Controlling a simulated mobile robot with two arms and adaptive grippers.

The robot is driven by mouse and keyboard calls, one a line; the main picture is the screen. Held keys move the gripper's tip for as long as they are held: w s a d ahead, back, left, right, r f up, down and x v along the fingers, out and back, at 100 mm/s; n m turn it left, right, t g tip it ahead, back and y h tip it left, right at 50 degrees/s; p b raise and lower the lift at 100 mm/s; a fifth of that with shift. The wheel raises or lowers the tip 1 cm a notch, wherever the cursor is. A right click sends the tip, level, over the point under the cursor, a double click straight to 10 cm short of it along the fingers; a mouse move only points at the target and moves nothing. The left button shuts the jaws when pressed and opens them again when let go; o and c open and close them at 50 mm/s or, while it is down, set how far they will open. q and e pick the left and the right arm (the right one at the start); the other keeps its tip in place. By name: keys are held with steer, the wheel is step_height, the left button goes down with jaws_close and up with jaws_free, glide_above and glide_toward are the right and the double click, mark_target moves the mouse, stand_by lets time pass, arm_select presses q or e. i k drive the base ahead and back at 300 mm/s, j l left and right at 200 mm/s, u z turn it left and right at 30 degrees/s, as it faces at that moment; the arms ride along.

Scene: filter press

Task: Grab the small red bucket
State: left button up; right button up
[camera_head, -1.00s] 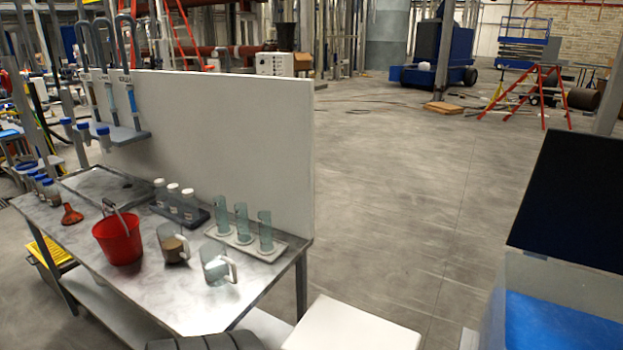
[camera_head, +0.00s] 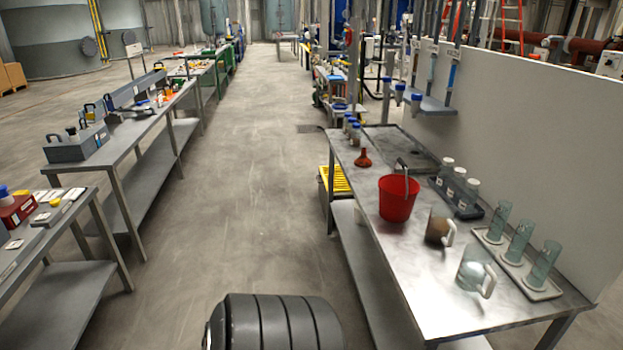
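The small red bucket (camera_head: 398,200) stands upright on the metal table (camera_head: 425,305) at the right, near the table's left long edge. Its grey handle (camera_head: 402,165) is raised above the rim. A red-orange flask-like item (camera_head: 362,157) stands behind it. A pitcher with brown contents (camera_head: 437,229) stands in front of it to the right. Neither of my grippers is in view. A dark ribbed part, which looks like part of my own arm, shows at the bottom centre.
A clear pitcher (camera_head: 473,271), a tray of glass cylinders (camera_head: 519,252) and a rack of white-capped bottles (camera_head: 456,189) share the table. A white panel (camera_head: 540,130) stands along its right side. More tables (camera_head: 137,134) line the left. The aisle (camera_head: 245,150) between is clear.

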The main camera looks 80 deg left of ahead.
mark_target(398, 189)
steer(key=u, duration=1.9)
steer(key=i+j+z, duration=0.15)
steer(key=z, duration=0.2)
steer(key=i+j+z, duration=0.1)
steer(key=j+z, duration=0.3)
steer(key=i+j+z, duration=0.1)
steer(key=j+z, duration=0.25)
steer(key=l, duration=0.1)
